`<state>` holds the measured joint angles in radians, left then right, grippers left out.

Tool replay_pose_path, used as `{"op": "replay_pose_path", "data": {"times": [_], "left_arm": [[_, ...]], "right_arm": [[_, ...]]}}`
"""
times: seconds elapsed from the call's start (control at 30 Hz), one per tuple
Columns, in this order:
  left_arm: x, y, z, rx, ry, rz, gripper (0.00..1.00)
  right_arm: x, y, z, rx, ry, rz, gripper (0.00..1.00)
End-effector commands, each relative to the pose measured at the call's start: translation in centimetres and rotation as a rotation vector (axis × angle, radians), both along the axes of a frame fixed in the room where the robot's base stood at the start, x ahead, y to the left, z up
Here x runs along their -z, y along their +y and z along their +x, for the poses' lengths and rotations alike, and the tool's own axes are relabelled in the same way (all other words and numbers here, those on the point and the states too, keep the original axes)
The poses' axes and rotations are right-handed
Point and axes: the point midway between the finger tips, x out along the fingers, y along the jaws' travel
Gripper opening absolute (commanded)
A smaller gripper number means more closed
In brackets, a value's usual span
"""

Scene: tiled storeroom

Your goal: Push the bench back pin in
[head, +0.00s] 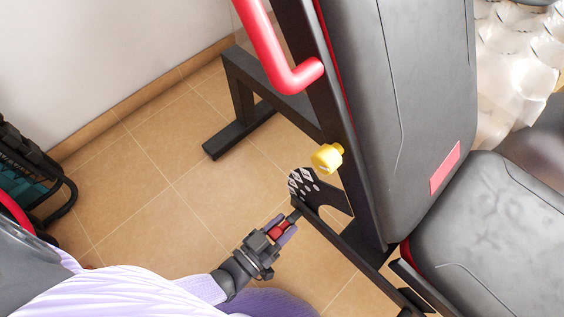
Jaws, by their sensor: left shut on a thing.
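The bench (405,110) fills the right half, with its black padded back raised steeply. A dark curved plate with several pale marks (304,182) sits at the lower side of the back, beside a black frame bar. My left gripper (281,229) is just below and left of this plate. It is shut on a small red piece, which looks like the handle of the bench back pin (279,230). A dark tip beyond the red piece points up toward the frame bar. I cannot tell how deep the pin sits. My right gripper is not in view.
A yellow knob (327,157) sticks out of the black upright above the plate. A red bent handle (283,62) juts out higher up. A black rack (35,180) stands at the far left. Tiled floor (160,165) lies open between rack and bench.

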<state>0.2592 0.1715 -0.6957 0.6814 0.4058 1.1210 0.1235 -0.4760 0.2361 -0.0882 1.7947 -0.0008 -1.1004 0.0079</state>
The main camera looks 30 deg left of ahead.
Motion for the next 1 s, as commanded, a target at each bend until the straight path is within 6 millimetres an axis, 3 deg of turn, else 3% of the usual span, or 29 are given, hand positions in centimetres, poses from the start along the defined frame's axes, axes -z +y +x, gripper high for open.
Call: {"op": "replay_pose_path", "data": {"times": [1.0], "left_arm": [[0.09,0.19,-0.57,-0.001,0.004,0.001,0.00]], "right_arm": [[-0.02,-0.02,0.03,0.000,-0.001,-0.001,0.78]]}}
